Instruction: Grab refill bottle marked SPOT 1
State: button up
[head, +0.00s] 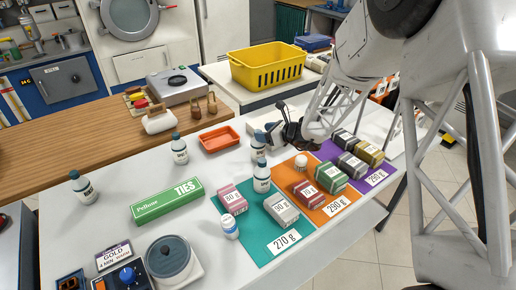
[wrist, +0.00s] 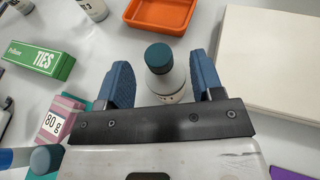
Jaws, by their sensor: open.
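Several white bottles with teal caps stand on the white table; I cannot read which one is marked SPOT 1. One bottle (wrist: 160,78) stands between the blue fingers of my gripper (wrist: 160,65) in the wrist view, with a gap on each side. In the head view this bottle (head: 258,155) is partly hidden by my gripper (head: 267,135), which is open. Another bottle (head: 261,180) stands just in front, on the teal mat. Two more bottles stand further left, one by the wooden counter (head: 179,152) and one at the left side (head: 81,188).
An orange tray (head: 218,138) lies behind the gripper. Weight boxes, such as a pink 80 g box (head: 232,198), stand on coloured mats in front and to the right. A green TIES box (head: 167,200) and a scale (head: 172,262) are to the left. A pale flat block (wrist: 265,70) is close on the right.

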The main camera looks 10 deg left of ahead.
jog(key=shift+a, duration=0.1)
jog(key=shift+x, duration=2.5)
grip_shut()
